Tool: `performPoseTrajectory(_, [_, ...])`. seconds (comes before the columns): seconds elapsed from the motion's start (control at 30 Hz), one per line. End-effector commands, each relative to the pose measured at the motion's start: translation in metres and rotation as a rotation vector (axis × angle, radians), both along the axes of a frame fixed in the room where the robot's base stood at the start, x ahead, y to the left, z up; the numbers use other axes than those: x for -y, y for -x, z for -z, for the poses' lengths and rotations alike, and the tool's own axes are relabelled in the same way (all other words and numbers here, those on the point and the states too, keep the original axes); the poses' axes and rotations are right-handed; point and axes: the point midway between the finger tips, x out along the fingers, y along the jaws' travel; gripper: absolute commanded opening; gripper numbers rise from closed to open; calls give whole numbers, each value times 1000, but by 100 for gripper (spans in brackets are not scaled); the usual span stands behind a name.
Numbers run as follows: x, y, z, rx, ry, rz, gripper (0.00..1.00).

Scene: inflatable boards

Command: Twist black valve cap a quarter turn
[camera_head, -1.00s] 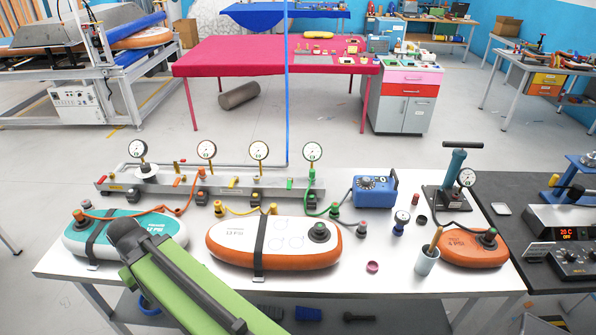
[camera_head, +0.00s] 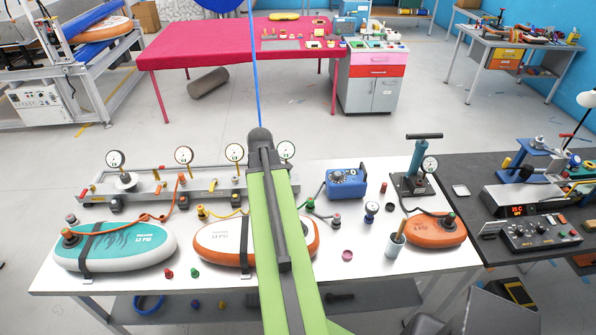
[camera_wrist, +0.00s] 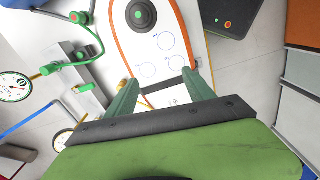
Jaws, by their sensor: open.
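The middle board (camera_head: 213,238), white with an orange rim, lies strapped on the white table, partly hidden behind my arm. Its black valve cap (camera_head: 305,228) shows just right of my arm. In the wrist view the same cap (camera_wrist: 141,15) is a round black disc with a green centre, at the top edge. My gripper (camera_wrist: 160,77) is open and empty, its two green fingers pointing at the board's printed face. The cap lies beyond the fingertips, apart from them. The gripper cannot be made out in the head view.
A teal board (camera_head: 120,248) lies left and a small orange board (camera_head: 425,230) right, each with a dark valve. A grey manifold (camera_head: 200,188) with gauges stands behind. A blue box (camera_head: 346,184), a pump (camera_head: 420,165) and a cup (camera_head: 393,246) stand to the right.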

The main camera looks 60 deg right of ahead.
Motion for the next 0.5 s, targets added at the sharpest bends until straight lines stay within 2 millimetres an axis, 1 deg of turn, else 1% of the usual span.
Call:
performPoseTrajectory(0.03, [26, 24, -18, 0, 0, -20, 62])
performPoseTrajectory(0.1, [49, 49, -25, 1, 0, -62, 62])
performPoseTrajectory(0.2, [67, 71, -29, 1, 0, -100, 62])
performPoseTrajectory(0.3, [73, 80, -29, 0, 0, -117, 62])
performPoseTrajectory(0.5, [72, 79, -21, 0, 0, -121, 62])
